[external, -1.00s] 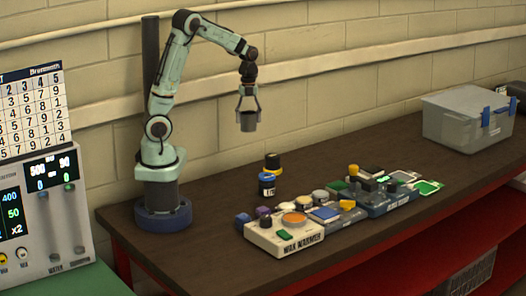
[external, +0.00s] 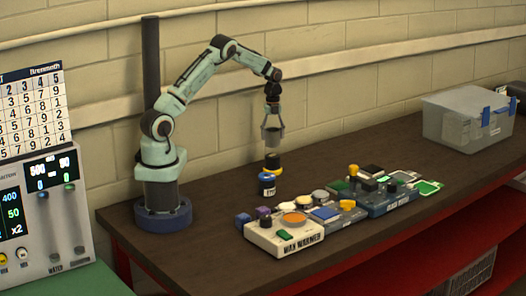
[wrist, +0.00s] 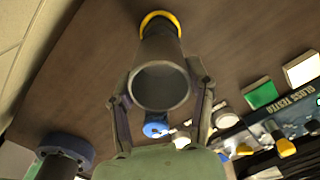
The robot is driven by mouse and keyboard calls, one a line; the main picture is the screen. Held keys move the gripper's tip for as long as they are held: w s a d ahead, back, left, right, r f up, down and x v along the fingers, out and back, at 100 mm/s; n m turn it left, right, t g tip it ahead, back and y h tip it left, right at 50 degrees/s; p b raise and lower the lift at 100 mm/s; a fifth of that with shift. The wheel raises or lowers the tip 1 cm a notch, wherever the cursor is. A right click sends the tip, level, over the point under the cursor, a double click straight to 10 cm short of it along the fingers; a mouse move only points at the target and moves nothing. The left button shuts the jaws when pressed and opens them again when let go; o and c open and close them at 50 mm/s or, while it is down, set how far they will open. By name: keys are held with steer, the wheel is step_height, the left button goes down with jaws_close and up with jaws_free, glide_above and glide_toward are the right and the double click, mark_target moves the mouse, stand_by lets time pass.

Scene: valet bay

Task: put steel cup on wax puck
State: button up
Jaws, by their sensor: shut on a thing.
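The steel cup (external: 273,138) is a grey, tapered cup held upright, with its open mouth facing the camera in the wrist view (wrist: 160,86). My gripper (external: 273,130) is shut on the cup, one finger on each side. Below the cup, a round black piece with a yellow band (external: 272,164) stands behind a blue jar. In the wrist view a yellow rim (wrist: 160,17) shows past the cup's far end. A small gap seems to separate cup and yellow-banded piece. I cannot tell for sure that this piece is the wax puck.
The blue jar (external: 267,185) stands close in front. A cream wax warmer (external: 285,237) with an orange disc, several small pucks, and a gloss tester (external: 390,198) crowd the bench to the right. A clear bin (external: 466,120) is at the far right.

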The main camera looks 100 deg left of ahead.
mark_target(272, 142)
steer(key=shift+f, duration=1.6)
steer(key=o, duration=1.1)
steer(key=shift+f, duration=0.1)
steer(key=shift+o, duration=0.2)
